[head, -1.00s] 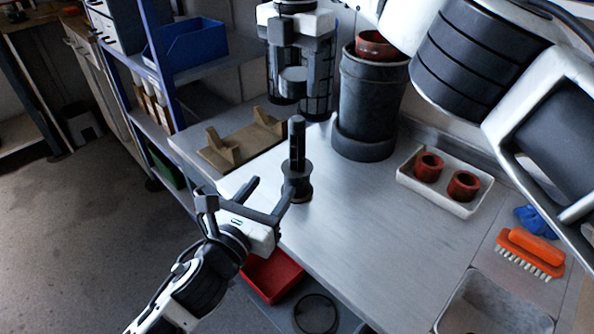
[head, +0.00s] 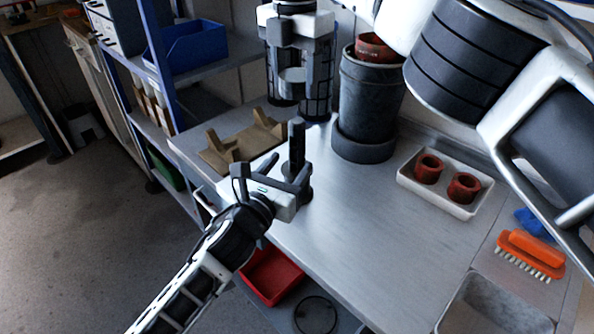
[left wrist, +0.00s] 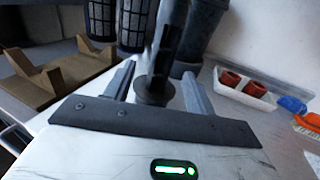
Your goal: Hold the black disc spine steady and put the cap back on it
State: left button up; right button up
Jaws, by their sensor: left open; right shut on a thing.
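The black disc spine (head: 297,146) stands upright on the bench near its left edge, its flanged foot partly hidden by my left gripper. My left gripper (head: 287,174) is open, with one finger on each side of the spine's lower part. In the left wrist view the spine (left wrist: 162,62) rises between the two fingers, with gaps visible beside it. My right gripper (head: 293,76) points down behind the spine, above the back of the bench. It is shut on a pale grey round piece, apparently the cap (head: 292,82). Its far side is hidden.
Dark mesh cylinders (head: 319,98) show near my right gripper. A grey canister (head: 369,105) stands to its right. A white tray (head: 447,201) holds two red rings. A brown cradle (head: 222,160) lies at left; an orange brush (head: 530,252) at right. The middle bench is clear.

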aim_at(293, 160)
pick_arm(q)
jog(key=shift+x, duration=2.2)
grip_shut()
pick_arm(e)
jog(key=shift+f, duration=2.45)
